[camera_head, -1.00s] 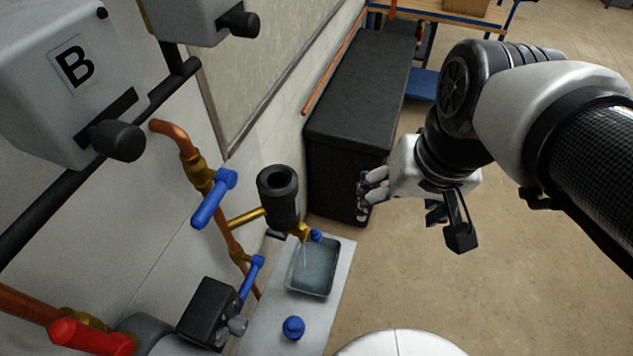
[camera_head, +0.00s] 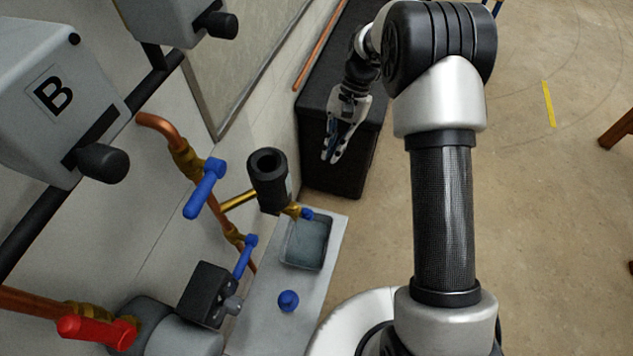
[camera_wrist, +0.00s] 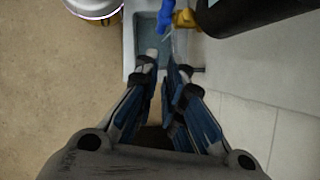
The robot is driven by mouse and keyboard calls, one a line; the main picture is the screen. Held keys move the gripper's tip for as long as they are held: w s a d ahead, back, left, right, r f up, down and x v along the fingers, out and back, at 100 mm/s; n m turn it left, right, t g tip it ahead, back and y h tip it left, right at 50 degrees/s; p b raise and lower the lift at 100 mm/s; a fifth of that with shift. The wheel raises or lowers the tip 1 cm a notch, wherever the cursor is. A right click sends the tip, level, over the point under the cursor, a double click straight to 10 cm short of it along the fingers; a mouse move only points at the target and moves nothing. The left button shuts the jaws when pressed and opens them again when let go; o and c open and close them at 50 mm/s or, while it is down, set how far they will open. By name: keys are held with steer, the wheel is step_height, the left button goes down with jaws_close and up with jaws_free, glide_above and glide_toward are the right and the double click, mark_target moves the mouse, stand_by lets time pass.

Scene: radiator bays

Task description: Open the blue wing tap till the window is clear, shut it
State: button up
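The small blue wing tap (camera_head: 307,213) sits on a brass spout (camera_head: 292,209) below a black upright cylinder (camera_head: 268,182), above a grey tray (camera_head: 325,246). In the wrist view, the blue tap (camera_wrist: 165,17) is beyond my fingertips, beside brass fittings (camera_wrist: 186,18). My gripper (camera_head: 332,157) is open and empty, with a narrow gap between its fingers (camera_wrist: 167,66). It points down, behind the tap in the head view and apart from it. I cannot make out the window or its state. A thin pale streak shows by the tap in the wrist view.
Larger blue lever handles (camera_head: 205,188) (camera_head: 246,257) and a red handle (camera_head: 97,331) line the copper pipes. A blue knob (camera_head: 288,300) stands on the pale ledge (camera_head: 268,328). A black chest (camera_head: 345,120) stands behind my gripper.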

mark_target(308, 215)
steer(key=shift+a+f, duration=0.1)
steer(key=shift+f, duration=0.3)
jaws_close()
steer(key=s+a+f+b, duration=0.3)
steer(key=s+a+f, duration=0.1)
steer(key=s+f, duration=0.3)
step_height(308, 215, down, 3)
steer(key=shift+a+r+b, duration=0.15)
steer(key=shift+a+b, duration=0.2)
steer(key=shift+b, duration=0.05)
